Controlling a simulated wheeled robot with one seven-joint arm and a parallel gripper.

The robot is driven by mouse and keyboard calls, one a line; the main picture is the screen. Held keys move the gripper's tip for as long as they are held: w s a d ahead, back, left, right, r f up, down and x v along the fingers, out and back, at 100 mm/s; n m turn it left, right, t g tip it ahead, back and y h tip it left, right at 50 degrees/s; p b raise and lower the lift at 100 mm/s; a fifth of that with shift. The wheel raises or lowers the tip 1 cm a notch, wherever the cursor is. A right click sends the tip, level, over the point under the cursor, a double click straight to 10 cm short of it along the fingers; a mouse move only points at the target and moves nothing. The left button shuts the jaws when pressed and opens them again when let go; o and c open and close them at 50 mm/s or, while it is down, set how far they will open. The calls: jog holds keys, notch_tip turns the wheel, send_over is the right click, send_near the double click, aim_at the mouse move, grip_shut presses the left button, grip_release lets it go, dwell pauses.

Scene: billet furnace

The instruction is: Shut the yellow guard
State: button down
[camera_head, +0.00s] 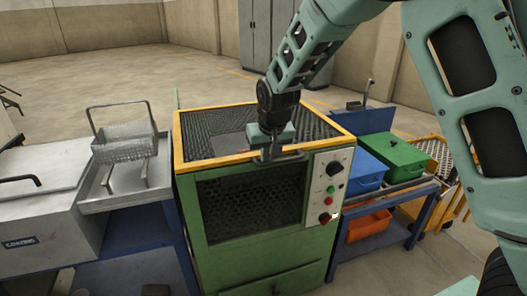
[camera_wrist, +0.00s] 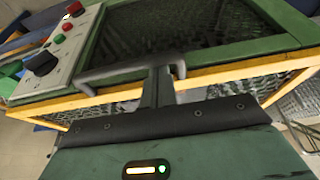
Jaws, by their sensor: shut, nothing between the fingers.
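The yellow guard (camera_head: 183,155) is a yellow frame with dark mesh on top of the green furnace cabinet (camera_head: 265,262). Its frame appears to lie level along the cabinet's top edge. It also shows in the wrist view as a yellow bar (camera_wrist: 225,75) with mesh. A grey bar handle (camera_wrist: 118,70) is at the front edge. My gripper (camera_head: 266,154) is over the front edge at this handle. In the wrist view its fingers (camera_wrist: 159,75) are shut together and empty, right by the handle bar. I cannot tell whether they touch it. My wrist hides part of the mesh top.
A control panel (camera_head: 329,187) with knobs and buttons is on the cabinet's front right. Blue (camera_head: 366,172) and green (camera_head: 401,158) boxes stand on a bench at right. A wire basket (camera_head: 124,142) sits over a metal tray at left. Open floor lies behind.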

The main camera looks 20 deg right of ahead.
jog(key=shift+s+f, duration=0.15)
jog(key=shift+s, duration=0.1)
